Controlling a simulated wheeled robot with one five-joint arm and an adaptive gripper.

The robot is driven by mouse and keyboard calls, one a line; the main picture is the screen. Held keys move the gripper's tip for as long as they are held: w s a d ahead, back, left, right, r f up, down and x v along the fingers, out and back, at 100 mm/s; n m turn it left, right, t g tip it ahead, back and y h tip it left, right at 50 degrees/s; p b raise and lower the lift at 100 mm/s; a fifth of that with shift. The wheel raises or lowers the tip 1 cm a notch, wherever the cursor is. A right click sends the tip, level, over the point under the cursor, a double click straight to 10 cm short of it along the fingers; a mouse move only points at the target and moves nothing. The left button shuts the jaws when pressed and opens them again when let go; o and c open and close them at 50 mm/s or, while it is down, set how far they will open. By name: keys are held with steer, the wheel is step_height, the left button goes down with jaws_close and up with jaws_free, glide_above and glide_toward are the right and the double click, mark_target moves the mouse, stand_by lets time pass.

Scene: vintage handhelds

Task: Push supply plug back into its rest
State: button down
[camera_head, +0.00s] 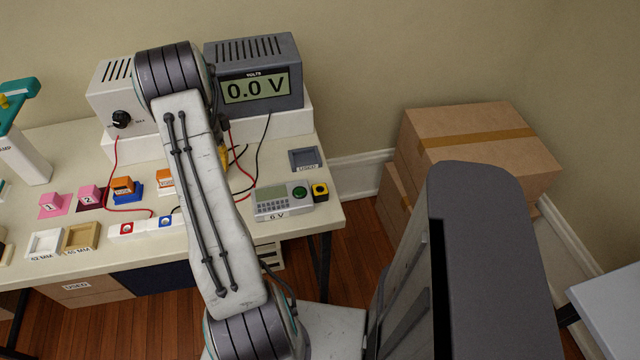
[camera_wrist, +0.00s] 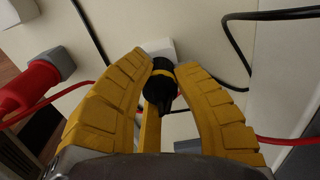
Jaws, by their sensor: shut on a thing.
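The supply plug (camera_wrist: 162,84) is a black plug with a yellow band, seen in the wrist view between the two yellow fingers. My gripper (camera_wrist: 164,66) is shut on it. The plug's far end points at a small white block (camera_wrist: 160,46), which looks like its rest. I cannot tell how deep the plug sits in it or whether they touch. In the head view my arm hides the plug and the block, and only a little yellow of my gripper (camera_head: 224,156) shows beside the arm.
In the wrist view, a red connector (camera_wrist: 28,88) lies at the left, and red and black cables cross the bench. In the head view, a voltmeter (camera_head: 256,88) reads 0.0 V.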

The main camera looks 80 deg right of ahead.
steer(key=shift+f, duration=0.15)
steer(key=c, duration=1)
jaws_free()
steer(key=shift+c, duration=0.2)
steer(key=shift+o, duration=0.3)
steer(key=c, duration=0.3)
steer(key=shift+r, duration=0.2)
steer(key=shift+r+p, duration=2.3)
steer(key=shift+r, duration=1.05)
